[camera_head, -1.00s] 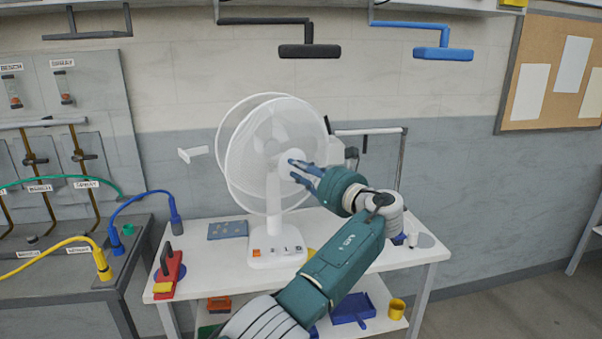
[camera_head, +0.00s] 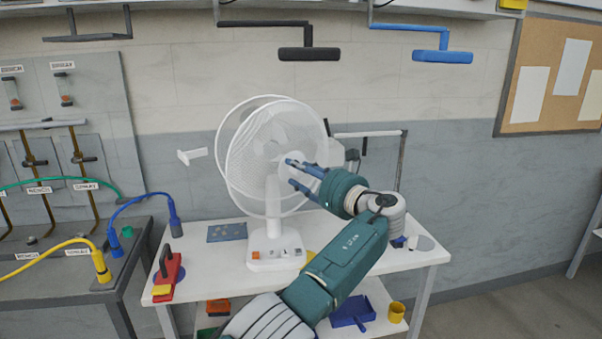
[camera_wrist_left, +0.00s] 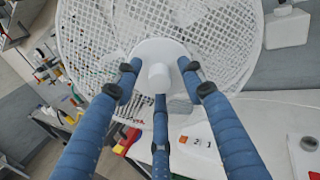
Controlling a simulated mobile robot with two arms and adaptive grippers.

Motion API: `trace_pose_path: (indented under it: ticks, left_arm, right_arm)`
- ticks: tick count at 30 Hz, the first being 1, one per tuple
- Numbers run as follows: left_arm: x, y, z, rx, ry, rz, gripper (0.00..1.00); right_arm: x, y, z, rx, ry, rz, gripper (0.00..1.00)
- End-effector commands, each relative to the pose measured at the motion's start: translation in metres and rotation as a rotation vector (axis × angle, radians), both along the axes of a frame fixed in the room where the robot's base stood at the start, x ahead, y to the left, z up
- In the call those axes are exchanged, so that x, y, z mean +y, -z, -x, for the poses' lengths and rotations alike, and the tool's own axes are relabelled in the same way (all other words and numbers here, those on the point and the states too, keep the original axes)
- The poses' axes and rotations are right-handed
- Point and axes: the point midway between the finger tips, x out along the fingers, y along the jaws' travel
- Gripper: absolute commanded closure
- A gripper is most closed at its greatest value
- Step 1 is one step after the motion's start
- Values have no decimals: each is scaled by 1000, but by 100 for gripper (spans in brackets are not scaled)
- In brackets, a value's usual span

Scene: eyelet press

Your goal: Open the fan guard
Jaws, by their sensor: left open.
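A white desk fan (camera_head: 276,228) stands upright on the white table, its round head facing forward. Its round mesh fan guard (camera_head: 250,150) shows as two offset rings, one reaching further left; I cannot tell whether it is unlatched. My left gripper (camera_head: 290,173) is in front of the right part of the guard. In the left wrist view, its three blue fingers (camera_wrist_left: 160,95) are spread apart around the white hub and knob (camera_wrist_left: 158,74) of the guard, with nothing visibly clamped. Whether a fingertip touches the hub is unclear. My right gripper is out of view.
The white table (camera_head: 215,262) holds a blue-grey plate (camera_head: 227,232) and a red tool (camera_head: 170,273) at the left. A thin rail frame (camera_head: 401,160) stands at the right rear. The lower shelf holds a blue tray (camera_head: 350,311) and a yellow cup (camera_head: 396,311).

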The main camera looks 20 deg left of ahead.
Motion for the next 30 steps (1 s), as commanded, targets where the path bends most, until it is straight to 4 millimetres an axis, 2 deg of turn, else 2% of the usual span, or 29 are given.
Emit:
trace_pose_path:
  ticks: [5,15,26,28,30]
  left_arm:
    - [-13,1,9,-1,3,0,60]
    - [-54,1,40,1,1,0,60]
    - [-60,1,45,1,-1,0,60]
    - [-59,4,44,4,1,3,74]
    - [-57,20,41,15,12,21,88]
  right_arm:
    - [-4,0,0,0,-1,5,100]
    - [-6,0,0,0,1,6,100]
    - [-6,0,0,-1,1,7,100]
    - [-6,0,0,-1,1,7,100]
    - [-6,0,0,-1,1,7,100]
